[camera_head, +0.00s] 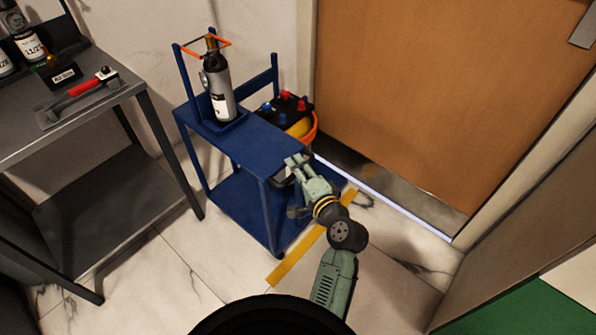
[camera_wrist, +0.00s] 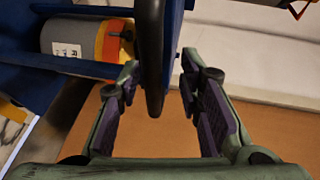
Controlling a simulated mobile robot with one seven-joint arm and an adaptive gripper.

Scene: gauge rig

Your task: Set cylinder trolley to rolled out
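The blue cylinder trolley (camera_head: 262,140) stands against the wall, left of the door. A grey gas cylinder (camera_head: 218,95) stands upright on its top shelf, below an orange retaining piece. The trolley's dark handle (camera_head: 281,172) is at the front right end of the top. My gripper (camera_head: 292,164) is at this handle and partly covers it. In the wrist view the handle (camera_wrist: 150,55) passes between the two fingers of my gripper (camera_wrist: 160,82). The fingers are apart, with visible gaps on both sides of the handle.
A yellow floor strip (camera_head: 290,262) runs past the trolley's front right side. A grey workbench (camera_head: 45,150) with a red-handled tool (camera_head: 92,83) stands to the left. The brown door (camera_head: 430,90) is right. Tiled floor in front is open.

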